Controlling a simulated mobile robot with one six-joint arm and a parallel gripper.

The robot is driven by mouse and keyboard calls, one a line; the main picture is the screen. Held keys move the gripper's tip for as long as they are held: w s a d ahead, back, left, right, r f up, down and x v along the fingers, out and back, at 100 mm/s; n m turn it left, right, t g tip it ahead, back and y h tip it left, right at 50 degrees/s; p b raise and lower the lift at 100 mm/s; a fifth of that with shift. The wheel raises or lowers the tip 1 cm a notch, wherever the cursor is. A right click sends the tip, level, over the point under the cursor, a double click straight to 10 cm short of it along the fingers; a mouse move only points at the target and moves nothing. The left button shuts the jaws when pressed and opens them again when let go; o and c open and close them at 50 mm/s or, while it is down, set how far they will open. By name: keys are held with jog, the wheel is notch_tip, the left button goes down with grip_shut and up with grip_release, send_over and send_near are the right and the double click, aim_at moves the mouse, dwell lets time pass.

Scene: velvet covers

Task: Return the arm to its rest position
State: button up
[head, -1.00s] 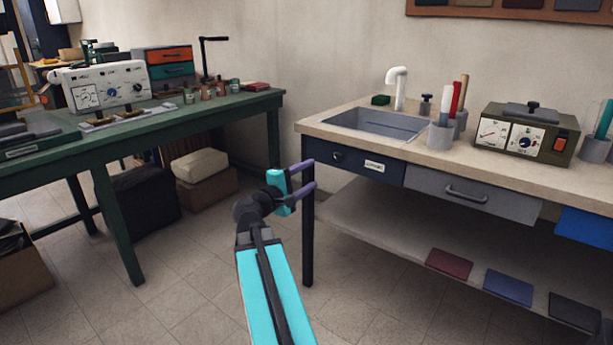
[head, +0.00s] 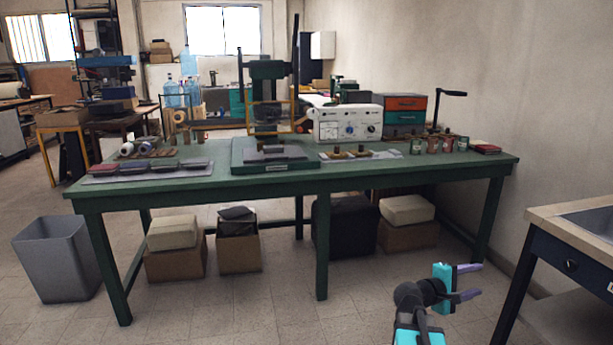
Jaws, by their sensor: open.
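My gripper (head: 476,280) shows at the lower right of the head view, at the end of my turquoise arm (head: 418,334). Its two purple fingers are apart and point to the right, with nothing between them. The arm reaches up from the bottom edge, and the gripper is in front of the floor, left of the sink bench. It appears clear of the furniture, though its exact distance from the bench is hard to tell.
A long green table (head: 400,175) stands ahead, carrying a press (head: 268,95), a white control box (head: 346,124) and small covers. Boxes sit underneath. A grey bin (head: 58,258) stands at left. The sink bench (head: 570,225) is at right. Floor (head: 250,315) in front is clear.

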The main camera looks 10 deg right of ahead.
jog(key=s+a+f+n+g+y+p, duration=0.1)
jog(key=s+a+f+y+p, duration=0.15)
jog(key=a+f+p, duration=0.55)
jog(key=s+a+f+y+p, duration=0.2)
jog(key=a+f+y+p, duration=0.2)
jog(key=a+f, duration=0.85)
jog(key=s+a+f+m+g+y+p, duration=0.3)
jog(key=s+a+f+y, duration=0.2)
jog(key=s+a, duration=0.7)
jog(key=s+a+f+m+g+y+p, duration=0.3)
jog(key=s+a+f, duration=0.3)
jog(key=s+a, duration=0.6)
jog(key=shift+a+f+m+g+y, duration=0.35)
jog(key=shift+a+g+y, duration=0.25)
jog(key=shift+a+y, duration=0.25)
